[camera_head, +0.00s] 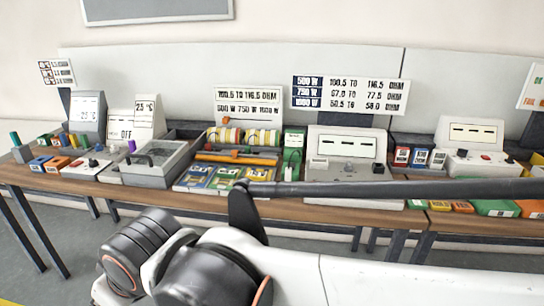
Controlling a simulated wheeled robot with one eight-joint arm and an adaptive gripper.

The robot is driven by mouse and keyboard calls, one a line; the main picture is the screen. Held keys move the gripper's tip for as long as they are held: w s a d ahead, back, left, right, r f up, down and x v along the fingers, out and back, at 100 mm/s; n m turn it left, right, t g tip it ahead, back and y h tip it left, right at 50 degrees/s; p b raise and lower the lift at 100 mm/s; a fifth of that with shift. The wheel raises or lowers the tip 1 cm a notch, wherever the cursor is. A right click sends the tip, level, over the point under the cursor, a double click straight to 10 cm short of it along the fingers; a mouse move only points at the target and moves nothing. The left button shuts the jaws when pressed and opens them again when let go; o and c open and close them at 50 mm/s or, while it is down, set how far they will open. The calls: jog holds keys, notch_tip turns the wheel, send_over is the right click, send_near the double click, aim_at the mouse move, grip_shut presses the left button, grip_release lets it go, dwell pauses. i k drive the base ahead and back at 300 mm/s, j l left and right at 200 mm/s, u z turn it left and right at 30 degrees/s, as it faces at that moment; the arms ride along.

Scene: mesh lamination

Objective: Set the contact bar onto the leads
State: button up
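I cannot surely pick out the contact bar or the leads at this size. A long orange bar (236,158) lies across the middle of the parts tray (180,186). A meter (346,144) with a dashed display stands right of the tray. In front of it is a light unit (346,172) with a knob and a dark piece at its right. My white and black arm fills the lower foreground, and a long dark link runs to the right edge in front of the bench. My gripper is not in view.
The wooden bench (130,188) is crowded. A grey press-like box (158,172) stands left of the tray, with coloured blocks farther left. A green part (291,162) stands between tray and meter. A second meter (470,133) and coloured bins (495,208) are at right.

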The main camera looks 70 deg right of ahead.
aim_at(233, 159)
jog(key=z, duration=1.7)
jog(key=i+l, duration=0.45)
jog(key=i+l+z, duration=0.1)
jog(key=i+l, duration=0.35)
jog(key=i, duration=0.15)
